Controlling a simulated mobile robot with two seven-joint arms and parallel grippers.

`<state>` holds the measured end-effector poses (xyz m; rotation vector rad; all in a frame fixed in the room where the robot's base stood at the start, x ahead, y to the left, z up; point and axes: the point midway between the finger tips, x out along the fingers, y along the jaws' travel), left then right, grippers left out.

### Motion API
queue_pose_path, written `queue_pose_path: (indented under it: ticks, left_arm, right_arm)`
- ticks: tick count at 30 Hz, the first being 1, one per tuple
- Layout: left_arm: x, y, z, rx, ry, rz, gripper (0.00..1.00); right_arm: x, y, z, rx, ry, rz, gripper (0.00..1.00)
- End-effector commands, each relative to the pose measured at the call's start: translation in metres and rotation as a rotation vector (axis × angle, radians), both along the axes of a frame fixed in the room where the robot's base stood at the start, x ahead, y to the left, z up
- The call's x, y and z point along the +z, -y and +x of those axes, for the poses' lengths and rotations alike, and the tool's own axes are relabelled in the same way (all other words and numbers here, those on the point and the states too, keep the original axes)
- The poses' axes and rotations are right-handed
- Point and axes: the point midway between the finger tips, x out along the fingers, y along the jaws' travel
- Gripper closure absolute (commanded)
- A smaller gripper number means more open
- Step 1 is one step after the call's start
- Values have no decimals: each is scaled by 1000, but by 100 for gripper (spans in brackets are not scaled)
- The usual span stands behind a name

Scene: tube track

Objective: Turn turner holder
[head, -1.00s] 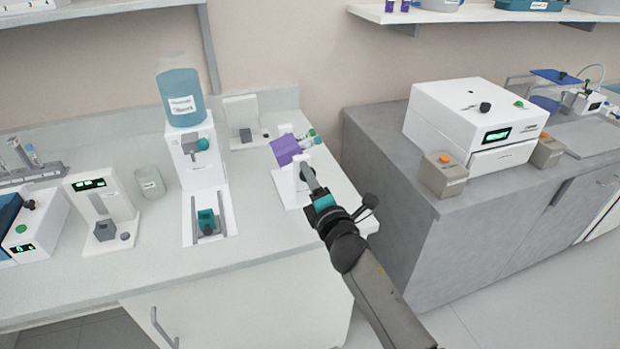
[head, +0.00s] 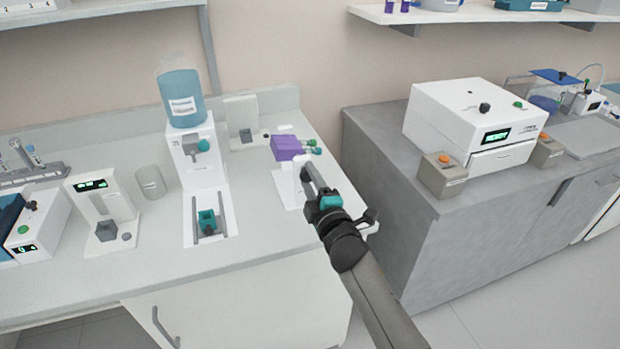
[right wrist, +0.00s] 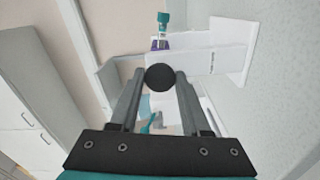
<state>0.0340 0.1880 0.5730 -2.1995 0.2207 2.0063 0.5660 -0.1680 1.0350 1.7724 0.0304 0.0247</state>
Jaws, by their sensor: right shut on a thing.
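The turner is a white stand (head: 287,188) near the right end of the light bench. It carries a purple holder block (head: 287,148) with green-capped tubes (head: 313,146) pointing to the right, about level. My right gripper (head: 307,172) is at the front of the stand. In the right wrist view its two fingers are shut on a round black knob (right wrist: 159,77), with the white stand (right wrist: 200,62) behind it. A teal cap and a bit of purple show above the knob there. The gripper hides part of the stand in the head view. My left gripper is not in view.
A white dispenser with a teal bottle (head: 182,98) stands left of the turner. A glass beaker (head: 150,182) and a white device (head: 102,210) are further left. A grey counter with a white machine (head: 475,125) is at the right, past a gap.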

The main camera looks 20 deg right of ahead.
Motion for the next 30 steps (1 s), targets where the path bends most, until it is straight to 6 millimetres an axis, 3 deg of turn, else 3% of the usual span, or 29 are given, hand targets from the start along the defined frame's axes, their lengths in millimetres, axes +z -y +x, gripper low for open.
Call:
queue_pose_path:
  ticks: [30]
  left_arm:
    - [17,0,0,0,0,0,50]
  right_arm:
    - [0,0,0,-1,-19,512,100]
